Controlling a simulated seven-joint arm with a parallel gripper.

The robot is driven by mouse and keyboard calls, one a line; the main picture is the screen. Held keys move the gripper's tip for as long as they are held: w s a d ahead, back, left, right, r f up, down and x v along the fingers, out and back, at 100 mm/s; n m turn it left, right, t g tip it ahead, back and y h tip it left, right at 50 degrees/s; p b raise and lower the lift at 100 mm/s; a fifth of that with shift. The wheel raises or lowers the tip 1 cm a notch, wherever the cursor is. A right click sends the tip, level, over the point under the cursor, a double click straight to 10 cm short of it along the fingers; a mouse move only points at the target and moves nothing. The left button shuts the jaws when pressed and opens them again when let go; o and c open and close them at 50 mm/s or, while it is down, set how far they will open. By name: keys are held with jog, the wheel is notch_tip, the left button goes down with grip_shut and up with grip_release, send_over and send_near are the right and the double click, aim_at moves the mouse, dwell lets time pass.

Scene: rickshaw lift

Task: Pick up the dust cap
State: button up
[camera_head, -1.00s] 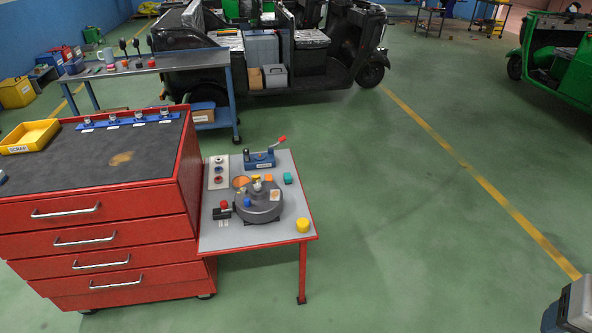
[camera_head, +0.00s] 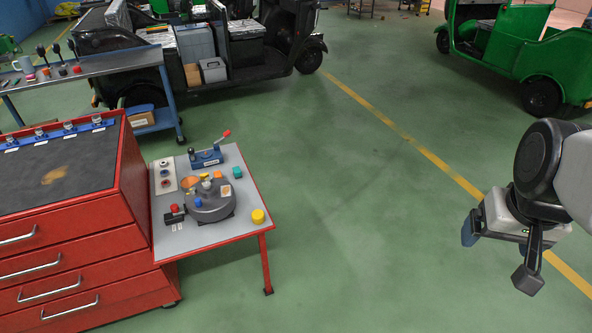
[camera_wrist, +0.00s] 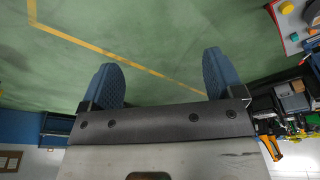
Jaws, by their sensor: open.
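A small round yellow cap (camera_head: 258,216), which looks like the dust cap, stands near the front right corner of the grey-topped side table (camera_head: 228,232). It also seems to show at the top right of the wrist view (camera_wrist: 287,7). My gripper (camera_head: 498,254) is at the right of the head view, far from the table and over the open floor. In the wrist view its two blue fingers (camera_wrist: 162,76) are wide apart, with nothing between them.
A dark grey round housing (camera_head: 210,203) with small coloured parts sits mid-table. Behind it is a blue lever tool (camera_head: 206,158) with a red handle. A red drawer cabinet (camera_head: 75,240) adjoins the table on the left. The green floor right of the table is clear.

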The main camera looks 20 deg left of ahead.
jog(key=w+a+f+n+g, duration=0.1)
jog(key=w+a+f+n, duration=0.2)
jog(key=w+a, duration=0.8)
jog(key=w+a+f+n, duration=0.4)
jog(key=w+a, duration=0.4)
jog(key=w, duration=0.5)
jog(key=n+g, duration=0.1)
jog(key=n, duration=0.9)
send_over(257, 214)
jog(key=f, duration=3.8)
jog(key=shift+w+d+f, duration=0.15)
jog(key=shift+d, duration=0.15)
jog(key=shift+a+f, duration=0.25)
jog(key=shift+f, duration=0.1)
jog(key=shift+f, duration=1.3)
